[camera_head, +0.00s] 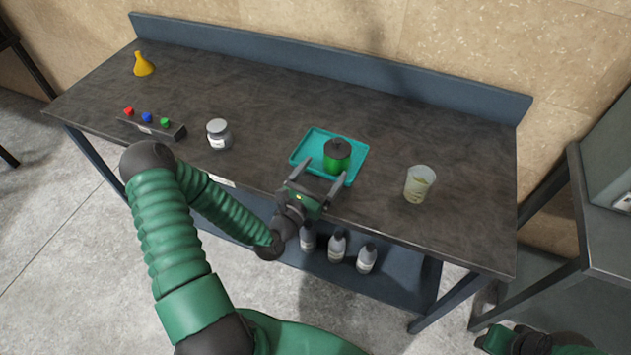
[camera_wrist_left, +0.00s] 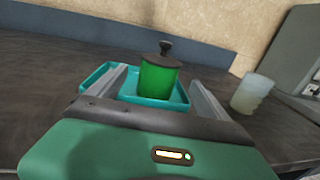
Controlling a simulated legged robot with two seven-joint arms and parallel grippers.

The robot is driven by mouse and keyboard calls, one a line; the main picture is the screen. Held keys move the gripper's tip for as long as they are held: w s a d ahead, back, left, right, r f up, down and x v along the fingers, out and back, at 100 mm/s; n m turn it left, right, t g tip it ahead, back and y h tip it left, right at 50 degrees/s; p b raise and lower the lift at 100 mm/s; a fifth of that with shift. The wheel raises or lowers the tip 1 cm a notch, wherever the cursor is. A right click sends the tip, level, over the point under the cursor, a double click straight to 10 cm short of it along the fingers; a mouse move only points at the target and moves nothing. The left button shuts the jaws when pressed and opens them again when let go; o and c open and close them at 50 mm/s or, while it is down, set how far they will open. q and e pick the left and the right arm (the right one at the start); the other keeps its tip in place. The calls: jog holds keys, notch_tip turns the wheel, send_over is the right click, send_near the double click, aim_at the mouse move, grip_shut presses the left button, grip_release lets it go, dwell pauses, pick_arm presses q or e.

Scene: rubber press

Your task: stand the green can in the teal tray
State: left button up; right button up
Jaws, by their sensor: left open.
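The green can (camera_head: 337,159), with a dark lid and knob, stands upright in the teal tray (camera_head: 307,147), towards its right side. The can (camera_wrist_left: 158,79) and the tray (camera_wrist_left: 97,76) also show in the left wrist view. My left gripper (camera_head: 320,174) is open at the tray's front edge, its two fingers apart and pointing at the can. In the wrist view the can appears between the fingers; I cannot tell whether either touches it. My right gripper (camera_head: 497,341) is at the bottom right, away from the table, its fingers unclear.
A beaker (camera_head: 419,183) stands right of the tray. A grey-lidded jar (camera_head: 218,134), a button box (camera_head: 152,126) and a yellow funnel (camera_head: 143,65) are to the left. Several bottles (camera_head: 338,246) stand on the lower shelf. The tabletop behind the tray is clear.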

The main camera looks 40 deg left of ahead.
pick_arm(q)
jog(key=s, duration=0.5)
jog(key=shift+s+d, duration=0.3)
jog(key=shift+s, duration=0.05)
